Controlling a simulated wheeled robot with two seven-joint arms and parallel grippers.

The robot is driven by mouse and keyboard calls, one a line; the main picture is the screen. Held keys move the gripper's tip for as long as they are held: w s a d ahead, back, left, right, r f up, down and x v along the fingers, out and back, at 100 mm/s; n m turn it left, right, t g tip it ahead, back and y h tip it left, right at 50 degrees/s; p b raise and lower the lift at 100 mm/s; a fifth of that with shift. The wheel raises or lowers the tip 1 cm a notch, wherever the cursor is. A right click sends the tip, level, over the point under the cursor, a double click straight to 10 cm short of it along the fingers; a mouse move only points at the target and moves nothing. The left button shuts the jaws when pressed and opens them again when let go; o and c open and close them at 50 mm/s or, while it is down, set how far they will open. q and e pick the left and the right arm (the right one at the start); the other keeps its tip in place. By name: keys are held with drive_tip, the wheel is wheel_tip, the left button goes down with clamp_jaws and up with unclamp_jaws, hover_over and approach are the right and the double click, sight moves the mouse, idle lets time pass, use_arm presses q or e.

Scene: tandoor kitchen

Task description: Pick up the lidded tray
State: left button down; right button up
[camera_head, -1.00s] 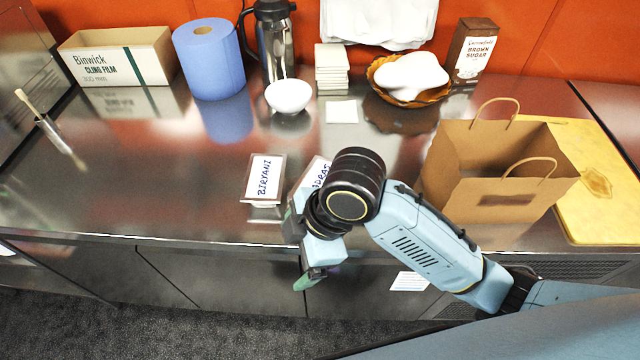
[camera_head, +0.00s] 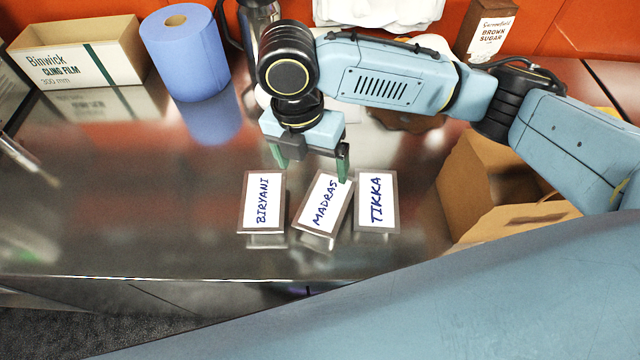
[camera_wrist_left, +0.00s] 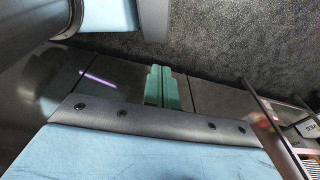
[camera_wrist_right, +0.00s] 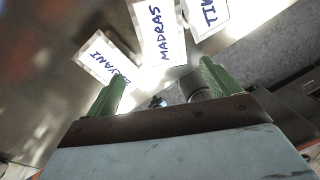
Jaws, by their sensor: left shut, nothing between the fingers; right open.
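Three small lidded trays with white handwritten labels stand in a row on the steel counter: BIRYANI (camera_head: 263,203), MADRAS (camera_head: 324,205) and TIKKA (camera_head: 377,202). The MADRAS tray is turned at an angle. In the right wrist view BIRYANI (camera_wrist_right: 107,58), MADRAS (camera_wrist_right: 160,32) and TIKKA (camera_wrist_right: 206,14) lie beyond the fingers. My right gripper (camera_head: 310,162) is open and empty, just behind and above the trays, its fingers pointing down. My left gripper (camera_wrist_left: 162,88) is shut and empty, over the cabinet fronts and floor; the head view does not show it.
A blue paper roll (camera_head: 185,55) and a cling film box (camera_head: 75,50) stand at back left. A brown sugar box (camera_head: 487,30) is at back right. The counter left of the trays is clear.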

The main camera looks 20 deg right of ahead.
hover_over(322, 209)
drive_tip(key=f, duration=0.7)
drive_tip(key=shift+w+a, duration=0.25)
drive_tip(key=shift+a, duration=0.1)
drive_tip(key=shift+f, duration=0.3)
drive_tip(key=f, duration=0.4)
drive_tip(key=shift+s+d, duration=0.15)
drive_tip(key=shift+d, duration=0.2)
drive_tip(key=shift+f, duration=0.6)
use_arm(q)
drive_tip(key=shift+g, duration=0.3)
drive_tip(key=s, duration=0.4)
drive_tip(key=shift+s+a+f, duration=0.1)
drive_tip(key=shift+s+f, duration=0.1)
drive_tip(key=shift+f, duration=0.2)
drive_tip(key=shift+r, duration=0.25)
use_arm(e)
drive_tip(key=shift+f, duration=0.2)
drive_tip(key=shift+c, duration=0.2)
use_arm(q)
drive_tip(key=shift+w, duration=0.1)
use_arm(e)
drive_tip(key=c, duration=1)
